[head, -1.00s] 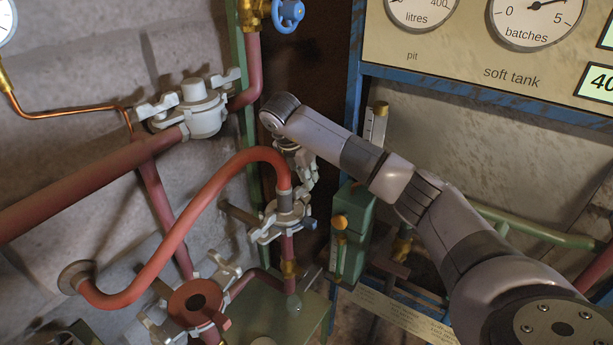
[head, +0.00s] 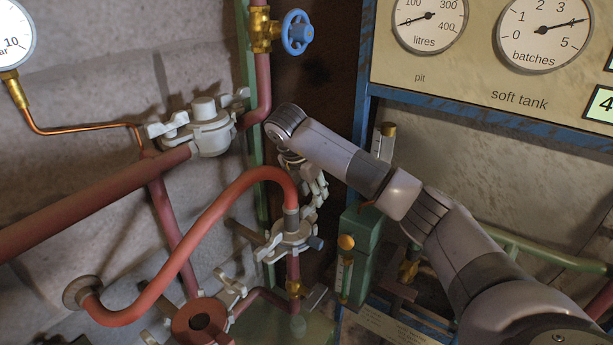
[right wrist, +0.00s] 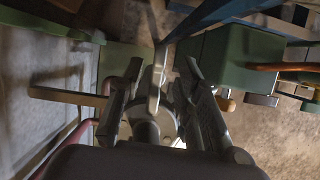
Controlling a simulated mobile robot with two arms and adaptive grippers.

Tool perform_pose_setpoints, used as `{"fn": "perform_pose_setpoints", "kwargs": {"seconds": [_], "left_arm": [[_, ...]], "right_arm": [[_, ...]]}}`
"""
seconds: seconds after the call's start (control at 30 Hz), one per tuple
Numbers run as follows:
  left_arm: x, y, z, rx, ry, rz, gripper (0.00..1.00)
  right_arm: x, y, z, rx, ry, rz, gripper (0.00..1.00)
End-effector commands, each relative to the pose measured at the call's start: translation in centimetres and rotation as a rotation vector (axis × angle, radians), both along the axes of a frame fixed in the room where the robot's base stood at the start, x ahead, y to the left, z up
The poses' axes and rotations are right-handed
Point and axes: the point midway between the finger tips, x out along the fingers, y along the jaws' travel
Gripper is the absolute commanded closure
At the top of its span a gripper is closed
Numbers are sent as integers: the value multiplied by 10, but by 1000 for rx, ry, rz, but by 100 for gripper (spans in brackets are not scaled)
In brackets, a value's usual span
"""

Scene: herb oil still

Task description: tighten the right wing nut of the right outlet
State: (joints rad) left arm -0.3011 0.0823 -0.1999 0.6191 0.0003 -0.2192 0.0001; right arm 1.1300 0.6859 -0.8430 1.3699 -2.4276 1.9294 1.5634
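The right outlet appears to be the pale clamp (head: 290,238) below the end of the red curved hose in the head view. My right gripper (head: 316,190) hangs from my wrist just above and right of this clamp, pointing down. In the right wrist view my right gripper (right wrist: 163,68) is open, with one finger on each side. A pale upright wing (right wrist: 156,85), apparently of a wing nut, stands between the fingers with gaps at both sides. The nut's base is partly hidden by the fingers. My left gripper is not in view.
A green box (head: 357,250) with an orange knob (head: 346,242) stands close to the right of the clamp. Another pale clamp (head: 210,132) sits upper left. A red flange (head: 199,322) is at lower left. A blue valve wheel (head: 297,32) is above.

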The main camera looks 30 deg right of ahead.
Motion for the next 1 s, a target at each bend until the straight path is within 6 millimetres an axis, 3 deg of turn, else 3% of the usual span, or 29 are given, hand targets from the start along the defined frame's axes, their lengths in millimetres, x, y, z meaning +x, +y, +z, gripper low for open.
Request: {"fn": "perform_pose_setpoints", "kwargs": {"seconds": [0.2, 0.43, 0.63, 1.0], "left_arm": [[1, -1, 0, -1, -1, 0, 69], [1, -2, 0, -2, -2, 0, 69], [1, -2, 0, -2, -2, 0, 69], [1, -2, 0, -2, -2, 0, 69]], "right_arm": [[-5, 17, 48, -3, -9, 3, 69], [-9, 29, 77, -3, -6, 1, 69], [-12, 34, 90, -1, -3, 0, 69], [-13, 35, 91, 0, -1, -1, 69]]}}
